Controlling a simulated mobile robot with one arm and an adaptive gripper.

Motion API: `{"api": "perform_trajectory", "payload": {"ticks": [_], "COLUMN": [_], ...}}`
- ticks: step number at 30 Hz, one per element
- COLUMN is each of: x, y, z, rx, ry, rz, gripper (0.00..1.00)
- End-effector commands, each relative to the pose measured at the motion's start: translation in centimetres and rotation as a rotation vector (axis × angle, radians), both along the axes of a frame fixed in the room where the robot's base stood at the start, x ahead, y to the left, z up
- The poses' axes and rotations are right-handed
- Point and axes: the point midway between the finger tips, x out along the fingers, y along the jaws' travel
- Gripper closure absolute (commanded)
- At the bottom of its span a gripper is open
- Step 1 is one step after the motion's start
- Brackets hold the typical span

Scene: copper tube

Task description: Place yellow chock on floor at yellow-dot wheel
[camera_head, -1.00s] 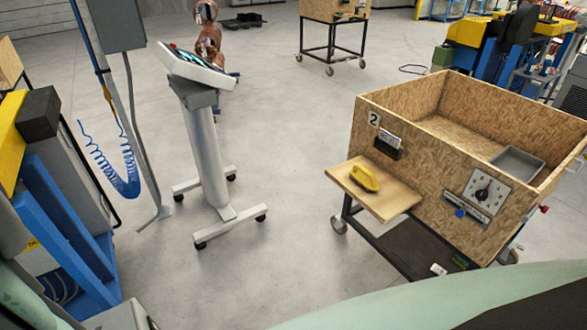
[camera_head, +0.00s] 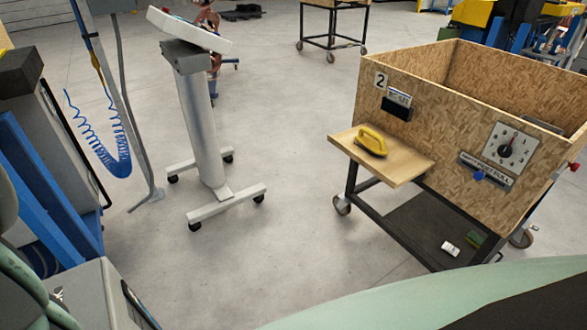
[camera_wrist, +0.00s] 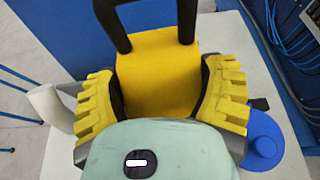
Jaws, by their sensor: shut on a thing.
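The yellow chock (camera_wrist: 158,80), a yellow block with a black loop handle, fills the middle of the wrist view. My gripper (camera_wrist: 160,88) is shut on it, with one ridged yellow-and-black finger against each side. My gripper and the chock do not show in the head view. In the head view, a cart carries a chipboard crate (camera_head: 440,125) marked 2. Its left wheel (camera_head: 341,205) and right wheel (camera_head: 522,239) stand on the floor. I cannot make out a yellow dot on either.
A wooden shelf (camera_head: 400,163) juts from the crate and bears a yellow-handled tool (camera_head: 372,142). A white wheeled stand (camera_head: 205,135) is left of the cart, with clear floor (camera_head: 290,235) between. A blue machine frame (camera_head: 50,185) is at left. The wrist view shows a pale surface and a blue disc (camera_wrist: 264,142).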

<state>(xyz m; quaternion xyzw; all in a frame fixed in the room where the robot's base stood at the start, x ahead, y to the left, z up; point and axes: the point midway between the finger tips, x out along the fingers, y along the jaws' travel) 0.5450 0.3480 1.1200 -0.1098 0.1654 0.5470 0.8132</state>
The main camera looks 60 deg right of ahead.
Motion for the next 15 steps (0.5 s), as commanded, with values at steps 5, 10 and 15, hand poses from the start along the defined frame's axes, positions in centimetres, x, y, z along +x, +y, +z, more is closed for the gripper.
{"api": "perform_trajectory", "payload": {"ticks": [5, 10, 15], "x": [0.2, 0.3, 0.4], "y": [-0.3, -0.3, -0.3], "z": [-4.6, -8.1, -10.0], "rx": [-0.004, -0.001, 0.003], "ry": [0.005, 0.001, 0.000], "rz": [-0.008, -0.009, -0.011], "gripper": [0.69, 0.69, 0.69]}}
